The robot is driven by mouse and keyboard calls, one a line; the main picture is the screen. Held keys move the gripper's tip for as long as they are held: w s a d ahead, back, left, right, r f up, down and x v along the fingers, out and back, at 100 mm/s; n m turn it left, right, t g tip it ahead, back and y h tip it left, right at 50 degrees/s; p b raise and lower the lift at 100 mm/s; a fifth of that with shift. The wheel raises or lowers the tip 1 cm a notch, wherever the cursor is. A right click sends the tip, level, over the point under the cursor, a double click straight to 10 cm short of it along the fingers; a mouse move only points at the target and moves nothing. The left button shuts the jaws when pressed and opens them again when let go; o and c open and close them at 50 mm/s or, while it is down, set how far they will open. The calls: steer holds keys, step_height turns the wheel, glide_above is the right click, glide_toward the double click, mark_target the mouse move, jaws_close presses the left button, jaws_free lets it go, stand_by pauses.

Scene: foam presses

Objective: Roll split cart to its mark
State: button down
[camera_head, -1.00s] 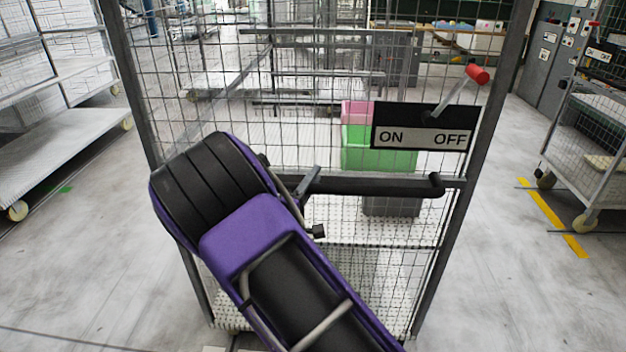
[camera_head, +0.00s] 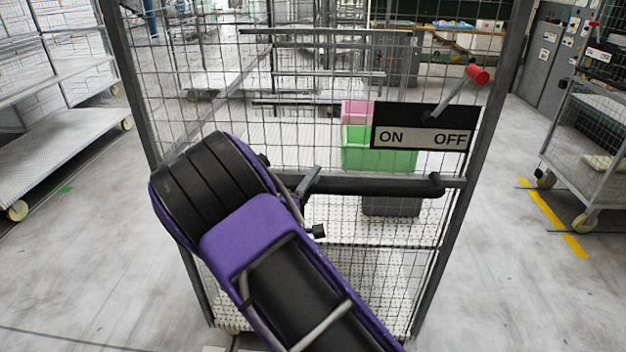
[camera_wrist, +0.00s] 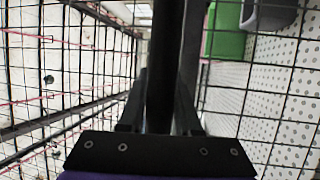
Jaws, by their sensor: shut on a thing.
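The wire-mesh cart (camera_head: 455,205) stands upright right in front of me in the head view. Its black handle bar (camera_head: 385,187) runs across the near side. My gripper (camera_head: 312,187) is shut on the left part of this bar. In the wrist view the bar (camera_wrist: 162,60) passes between the fingers of my gripper (camera_wrist: 160,122). An ON/OFF plate (camera_head: 422,137) sits above the bar, and its red-tipped lever (camera_head: 477,75) leans right, to the OFF side. My purple and black arm hides the cart's lower left. I cannot tell which floor marking is the cart's mark.
Green (camera_head: 365,158) and pink (camera_head: 356,112) bins show through the mesh. A shelf cart (camera_head: 60,125) stands at left, another mesh cart (camera_head: 590,165) at right, near yellow floor tape (camera_head: 550,218). A small green floor mark (camera_head: 65,189) lies left.

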mark_target(310, 190)
steer(key=s, duration=0.3)
steer(key=shift+s+a+f+b, duration=0.1)
steer(key=shift+s+b, duration=0.1)
steer(key=shift+b, duration=0.1)
steer(key=shift+s+r, duration=0.2)
steer(key=shift+s, duration=0.1)
steer(key=c, duration=0.6)
jaws_free()
steer(key=shift+w, duration=0.25)
steer(key=shift+f, duration=0.1)
steer(key=b+v, duration=0.1)
steer(key=v, duration=1.6)
steer(key=shift+s, duration=0.2)
steer(key=shift+w, duration=0.1)
